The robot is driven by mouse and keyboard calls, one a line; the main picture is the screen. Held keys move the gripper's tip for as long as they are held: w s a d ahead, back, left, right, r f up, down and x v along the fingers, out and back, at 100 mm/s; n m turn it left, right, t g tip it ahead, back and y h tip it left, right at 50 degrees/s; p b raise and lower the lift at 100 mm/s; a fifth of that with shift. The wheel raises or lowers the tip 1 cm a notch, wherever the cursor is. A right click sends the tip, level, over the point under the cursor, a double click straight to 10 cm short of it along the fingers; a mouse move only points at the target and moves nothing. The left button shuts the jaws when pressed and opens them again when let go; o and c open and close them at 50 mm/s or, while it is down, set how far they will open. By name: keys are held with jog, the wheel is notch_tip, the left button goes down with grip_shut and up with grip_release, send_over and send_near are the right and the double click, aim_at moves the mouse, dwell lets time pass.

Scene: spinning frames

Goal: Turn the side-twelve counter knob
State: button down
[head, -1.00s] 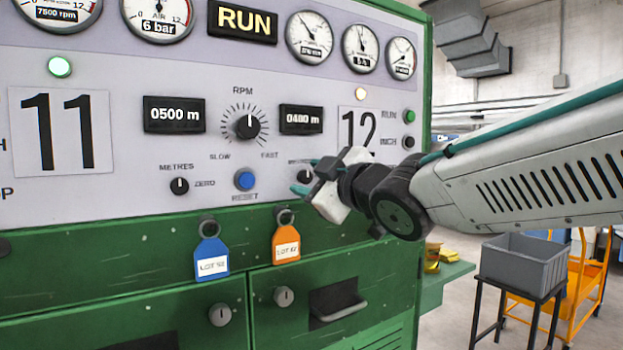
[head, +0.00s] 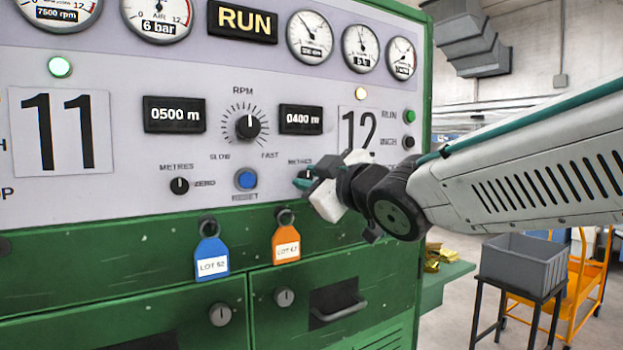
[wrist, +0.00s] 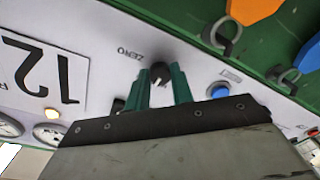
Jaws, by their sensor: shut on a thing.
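The side-twelve counter knob is a small black dial below the right-hand display. In the wrist view the knob (wrist: 160,73) sits between the two green fingertips of my gripper (wrist: 160,82), with "ZERO" lettering beside it. In the head view my gripper (head: 305,180) is at the panel under the "METRES" label, and its fingers mostly hide the knob. My gripper is shut on the knob. The side-twelve display (head: 301,119) appears to read 0400 m. The number 12 plate (head: 359,132) is partly covered by my wrist; it also shows upside down in the wrist view (wrist: 40,72).
The blue reset button (head: 246,180) is left of my gripper. The RPM dial (head: 247,126) and side-eleven knob (head: 180,186) are farther left. Orange (head: 286,245) and blue (head: 212,259) tags hang below. A grey crate (head: 522,262) stands at the right.

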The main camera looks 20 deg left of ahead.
jog(key=m, duration=0.9)
jog(key=shift+t, duration=0.3)
jog(key=m, duration=0.4)
jog(key=shift+f+m+t, duration=0.1)
jog(key=shift+m+t, duration=0.2)
jog(key=shift+m, duration=1.7)
jog(key=c, duration=2.2)
grip_release()
jog(key=shift+m, duration=0.3)
jog(key=c, duration=2.2)
grip_release()
jog(key=c, duration=1.2)
grip_release()
